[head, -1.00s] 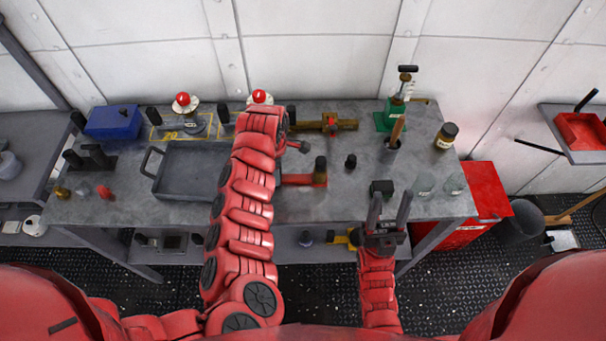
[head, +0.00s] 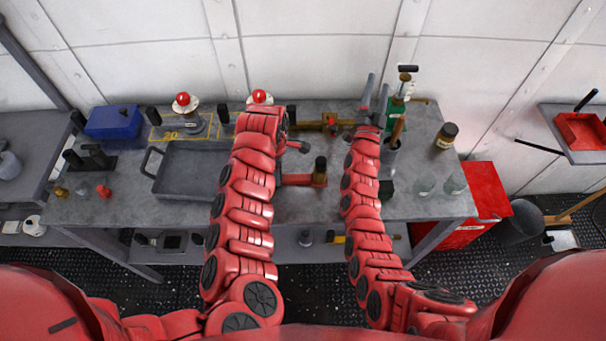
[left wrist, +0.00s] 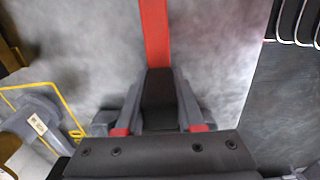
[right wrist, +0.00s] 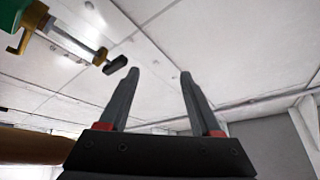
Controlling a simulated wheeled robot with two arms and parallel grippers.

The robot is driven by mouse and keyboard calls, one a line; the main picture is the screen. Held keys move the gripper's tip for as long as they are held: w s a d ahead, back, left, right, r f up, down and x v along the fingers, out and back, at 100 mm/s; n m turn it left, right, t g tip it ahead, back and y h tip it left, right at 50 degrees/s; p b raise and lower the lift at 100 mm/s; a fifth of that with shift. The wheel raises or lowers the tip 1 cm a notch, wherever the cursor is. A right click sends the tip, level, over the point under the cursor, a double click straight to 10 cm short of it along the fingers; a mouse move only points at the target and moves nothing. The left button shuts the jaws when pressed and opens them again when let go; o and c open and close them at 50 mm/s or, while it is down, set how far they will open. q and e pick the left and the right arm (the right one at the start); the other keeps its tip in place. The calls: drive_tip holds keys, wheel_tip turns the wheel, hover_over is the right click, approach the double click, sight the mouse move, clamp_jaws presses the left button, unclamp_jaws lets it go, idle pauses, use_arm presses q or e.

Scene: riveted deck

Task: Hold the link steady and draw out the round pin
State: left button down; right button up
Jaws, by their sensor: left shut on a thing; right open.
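The link appears to be a red bar (head: 298,180) low over the bench, its left end hidden by my left arm in the head view. An upright round pin (head: 320,171), dark on top with a brass-coloured lower part, stands at its right end. My left gripper (left wrist: 161,76) is shut on a black grip (left wrist: 158,102), from which the red bar runs away in the left wrist view. The head view hides this gripper behind the forearm. My right gripper (head: 376,87) is open and empty, raised near the bench's back, apart from the pin; its spread fingers fill the right wrist view (right wrist: 160,78).
A green pump-like object (head: 393,112) and a wooden handle in a grey cup (head: 391,162) stand beside my right arm. A brass bar (head: 308,126) lies behind the link. A grey tray (head: 160,190) lies left, an amber jar (head: 446,135) right.

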drive_tip(key=w+a+g+y, duration=0.2)
drive_tip(key=w+a+y, duration=0.2)
drive_tip(key=w, duration=0.5)
drive_tip(key=w+a+f+n+g+y, duration=0.1)
drive_tip(key=w+a+n+g+y, duration=0.15)
drive_tip(key=a+g+y, duration=1)
drive_tip(key=g+h, duration=0.7)
drive_tip(key=g, duration=0.3)
hover_over(320, 161)
drive_tip(key=shift+w+d+f+n, duration=0.2)
drive_tip(key=shift+f+n, duration=0.15)
drive_tip(key=shift+f, duration=4.45)
